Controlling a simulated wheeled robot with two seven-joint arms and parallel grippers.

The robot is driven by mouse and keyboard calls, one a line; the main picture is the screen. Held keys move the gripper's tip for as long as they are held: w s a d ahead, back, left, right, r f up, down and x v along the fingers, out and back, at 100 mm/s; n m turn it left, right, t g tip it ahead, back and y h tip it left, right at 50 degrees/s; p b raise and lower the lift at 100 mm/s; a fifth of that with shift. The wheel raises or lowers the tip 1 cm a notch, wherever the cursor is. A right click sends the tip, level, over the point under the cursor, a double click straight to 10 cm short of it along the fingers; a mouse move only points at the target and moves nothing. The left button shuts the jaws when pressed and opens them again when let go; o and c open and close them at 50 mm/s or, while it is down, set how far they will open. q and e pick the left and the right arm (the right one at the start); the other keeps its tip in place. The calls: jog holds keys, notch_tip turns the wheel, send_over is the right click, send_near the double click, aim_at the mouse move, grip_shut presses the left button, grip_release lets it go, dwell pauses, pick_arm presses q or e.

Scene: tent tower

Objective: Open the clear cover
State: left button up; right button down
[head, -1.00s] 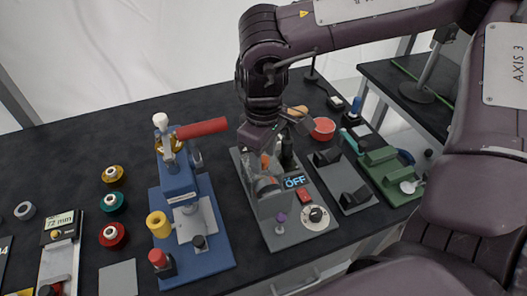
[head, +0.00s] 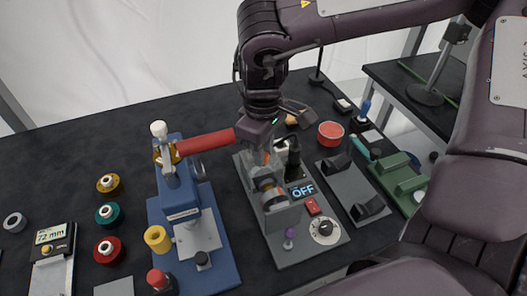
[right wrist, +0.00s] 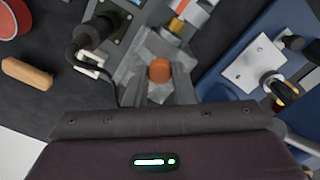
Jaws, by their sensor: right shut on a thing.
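The grey machine (head: 285,252) with the "OFF" display stands right of the blue press in the head view. Its shaft and rollers (head: 268,190) show in front of my right gripper. My right gripper (head: 265,146) is over the machine's rear part, its fingers partly hidden by my wrist. In the right wrist view the gripper is shut on an orange knob (right wrist: 159,71). A clear, greyish cover (right wrist: 150,50) shows around the knob; its edges are hard to make out, and I cannot tell how far it is tilted. My left gripper is not in view.
The blue press (head: 170,215) with its red lever (head: 207,142) stands close to the left. Coloured spools lie at far left.

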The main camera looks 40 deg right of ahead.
jog(key=shift+r, duration=0.1)
jog(key=c, duration=1.6)
grip_release()
jog(key=shift+s, duration=0.2)
jog(key=o, duration=0.4)
jog(key=shift+r, duration=0.25)
notch_tip(320, 180, up, 6)
jog(key=shift+r+b, duration=0.15)
jog(key=shift+b, duration=0.35)
jog(key=shift+r, duration=0.5)
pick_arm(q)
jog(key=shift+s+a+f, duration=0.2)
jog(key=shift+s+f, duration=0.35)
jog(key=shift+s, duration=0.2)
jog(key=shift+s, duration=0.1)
